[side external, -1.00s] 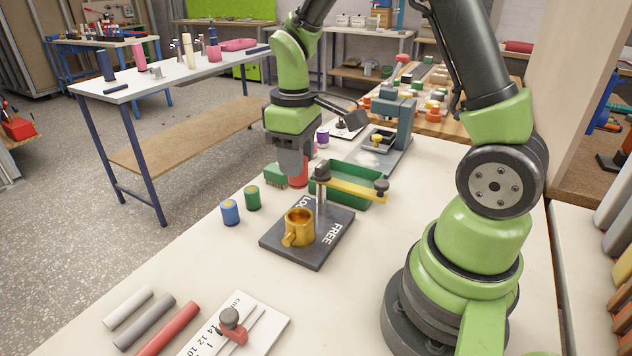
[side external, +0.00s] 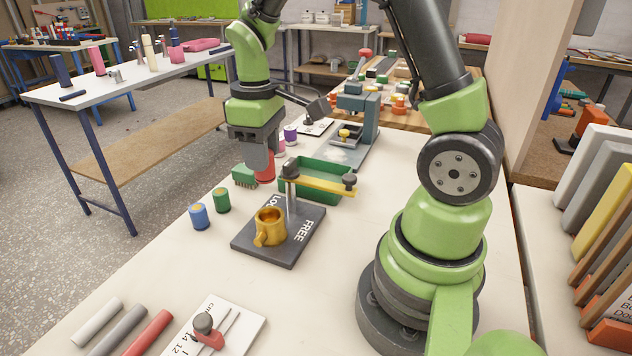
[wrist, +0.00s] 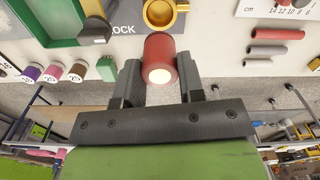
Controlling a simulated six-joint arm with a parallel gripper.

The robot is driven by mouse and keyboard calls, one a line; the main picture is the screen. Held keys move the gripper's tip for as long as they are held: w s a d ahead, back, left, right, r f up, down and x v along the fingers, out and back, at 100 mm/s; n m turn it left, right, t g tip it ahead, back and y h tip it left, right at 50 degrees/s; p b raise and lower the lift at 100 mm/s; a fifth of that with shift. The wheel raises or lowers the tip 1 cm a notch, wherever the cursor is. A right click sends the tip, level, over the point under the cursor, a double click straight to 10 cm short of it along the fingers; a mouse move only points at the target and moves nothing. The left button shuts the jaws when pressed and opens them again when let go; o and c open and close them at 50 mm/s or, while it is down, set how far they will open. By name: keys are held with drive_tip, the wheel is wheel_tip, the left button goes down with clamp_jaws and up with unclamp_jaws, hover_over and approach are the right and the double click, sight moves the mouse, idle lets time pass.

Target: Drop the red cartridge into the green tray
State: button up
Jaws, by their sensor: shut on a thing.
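The red cartridge (side external: 264,166) is held between the fingers of my gripper (side external: 262,158), low at the table's left edge. In the wrist view the red cartridge (wrist: 160,60) shows its pale end between the two dark fingers of my gripper (wrist: 160,80). The green tray (side external: 305,182) lies on the table just right of the cartridge in the side view. In the wrist view the green tray (wrist: 62,28) is at the upper left. The cartridge is beside the tray, not over it. Whether the cartridge touches the table cannot be told.
A dark LOCK/FREE plate (side external: 255,243) with a gold mug (side external: 270,226) and a post with a yellow bar (side external: 320,184) stands in front of the tray; the bar reaches across the tray's near side. A green brush-like block (side external: 244,176), blue cylinder (side external: 199,216) and green cylinder (side external: 222,200) are nearby.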

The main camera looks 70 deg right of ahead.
wheel_tip(320, 180, up, 4)
drive_tip(key=shift+r, duration=0.1)
drive_tip(key=shift+w+d+r, duration=0.15)
drive_tip(key=shift+w+d, duration=0.15)
drive_tip(key=shift+d, duration=0.35)
drive_tip(key=s+d, duration=0.1)
drive_tip(key=d, duration=2)
drive_tip(key=shift+f, duration=8.35)
drive_tip(key=o, duration=1)
